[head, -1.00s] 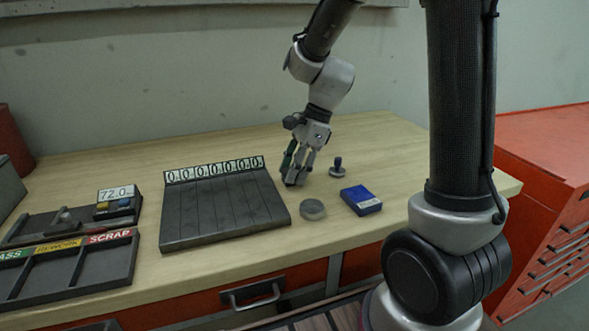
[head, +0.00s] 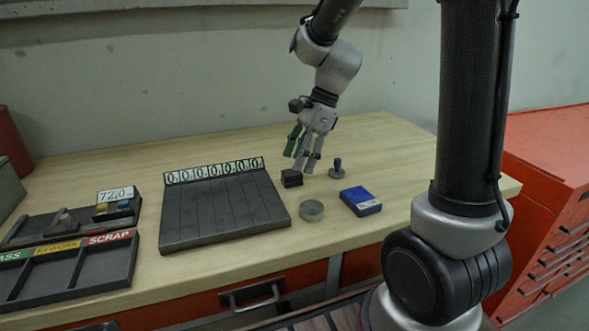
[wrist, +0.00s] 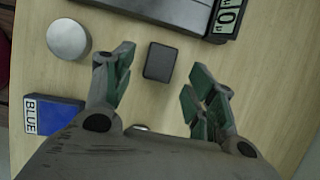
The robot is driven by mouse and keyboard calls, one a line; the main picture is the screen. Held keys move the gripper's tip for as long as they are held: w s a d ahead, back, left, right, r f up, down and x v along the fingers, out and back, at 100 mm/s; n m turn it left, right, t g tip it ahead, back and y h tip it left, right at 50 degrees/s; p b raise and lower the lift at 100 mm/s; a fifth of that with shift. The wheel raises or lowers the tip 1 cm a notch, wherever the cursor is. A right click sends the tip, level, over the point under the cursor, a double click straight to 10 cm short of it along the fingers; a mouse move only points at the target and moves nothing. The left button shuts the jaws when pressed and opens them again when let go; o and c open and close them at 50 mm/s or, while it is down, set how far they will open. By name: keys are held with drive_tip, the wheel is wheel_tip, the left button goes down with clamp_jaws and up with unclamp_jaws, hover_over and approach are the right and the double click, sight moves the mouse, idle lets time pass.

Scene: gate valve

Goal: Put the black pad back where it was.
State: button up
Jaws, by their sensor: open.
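The black pad (head: 291,178) is a small dark block resting on the wooden table, just right of the grey slotted rack. It also shows in the wrist view (wrist: 160,62), lying between and beyond my open fingers and touching neither. My gripper (head: 304,163) is open and empty, above the table and slightly to the right of the pad. In the wrist view its green-tipped fingers (wrist: 158,88) stand wide apart.
The grey rack (head: 222,212) with a row of number labels stands left of the pad. A sorting tray (head: 70,268) is at left. The table's back right is clear.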

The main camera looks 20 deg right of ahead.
drive_tip(key=v, duration=0.8)
drive_tip(key=s+d+n+t+h, duration=0.1)
drive_tip(key=s+d+n, duration=0.2)
drive_tip(key=s+n, duration=0.3)
drive_tip(key=s+d+r+n+t+h, duration=0.1)
drive_tip(key=s+d+n+t+h, duration=0.1)
drive_tip(key=s+n, duration=0.4)
drive_tip(key=s+d+r+n+t+h, duration=0.1)
drive_tip(key=s+d+n, duration=0.3)
drive_tip(key=s+n, duration=0.2)
drive_tip(key=shift+s+d, duration=0.4)
drive_tip(key=shift+s, duration=0.1)
